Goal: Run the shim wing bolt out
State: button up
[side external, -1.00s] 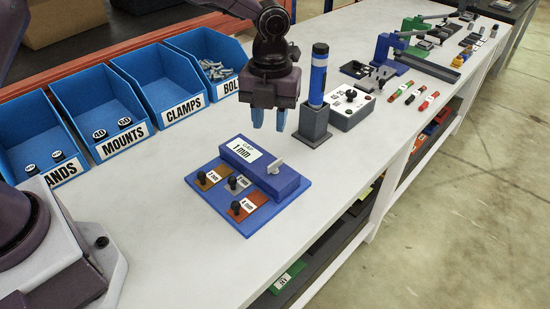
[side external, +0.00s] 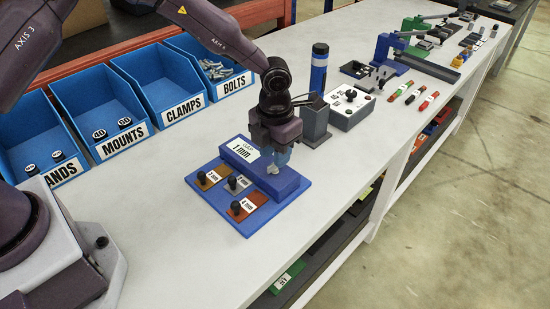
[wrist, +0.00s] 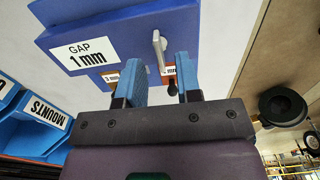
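The grey shim wing bolt (side external: 272,170) stands on the blue block (side external: 287,186) marked GAP 1 mm. In the wrist view the wing bolt (wrist: 158,50) shows as a pale upright wing, and the block (wrist: 125,25) fills the upper part. My gripper (side external: 277,163) is right over the block at the wing bolt, pointing down. In the wrist view my gripper (wrist: 162,66) is open, with its blue fingers on either side of the wing bolt's line. Contact cannot be told.
The blue base plate (side external: 242,228) holds three knobbed shim plates beside the block, including an orange one (side external: 252,203). Labelled blue bins (side external: 110,110) line the left. The white bench in front is clear.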

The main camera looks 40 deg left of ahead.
jog(key=shift+f, duration=1.15)
grip_shut()
